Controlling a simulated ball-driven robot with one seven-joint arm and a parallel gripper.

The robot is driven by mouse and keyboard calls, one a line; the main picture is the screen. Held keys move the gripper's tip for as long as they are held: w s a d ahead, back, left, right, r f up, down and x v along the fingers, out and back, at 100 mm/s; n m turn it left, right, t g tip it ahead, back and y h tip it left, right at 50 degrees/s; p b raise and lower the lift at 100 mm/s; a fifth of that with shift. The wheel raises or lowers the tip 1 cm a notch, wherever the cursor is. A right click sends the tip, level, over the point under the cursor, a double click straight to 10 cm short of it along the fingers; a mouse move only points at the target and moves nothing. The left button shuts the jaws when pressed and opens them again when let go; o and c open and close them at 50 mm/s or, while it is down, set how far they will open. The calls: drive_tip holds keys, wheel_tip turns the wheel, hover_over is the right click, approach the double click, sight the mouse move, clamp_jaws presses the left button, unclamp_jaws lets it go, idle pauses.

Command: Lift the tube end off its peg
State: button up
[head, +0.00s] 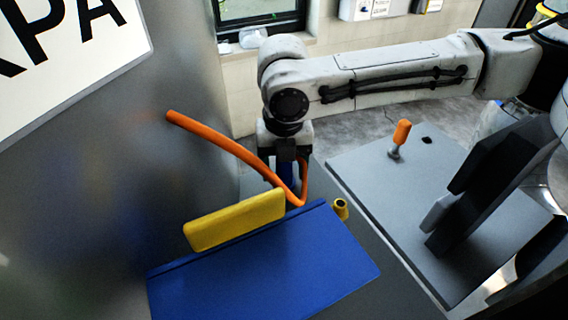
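An orange tube (220,142) runs from the polished metal wall at left down to a sharp bend above the back edge of the blue box. From the bend a short length turns up beside my gripper (289,180). My gripper points down behind the box; its fingers are mostly hidden by the tube and box, so I cannot tell whether it is open or holds the tube. A short orange piece (402,132) stands upright on a grey stem on the dark grey board. I cannot tell if it belongs to the tube. No peg under the tube shows clearly.
A blue box (270,270) with a yellow plate (235,220) fills the lower middle. A yellow hollow fitting (341,208) sits at its right corner. A lettered white sign (70,50) is upper left.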

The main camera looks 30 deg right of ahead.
drive_tip(key=c, duration=1.1)
drive_tip(key=shift+r, duration=0.1)
drive_tip(key=shift+c, duration=0.2)
drive_tip(key=shift+r, duration=0.1)
drive_tip(key=shift+r+p, duration=1.25)
drive_tip(key=shift+p, duration=0.2)
drive_tip(key=shift+r+p, duration=2)
drive_tip(key=shift+p, duration=0.2)
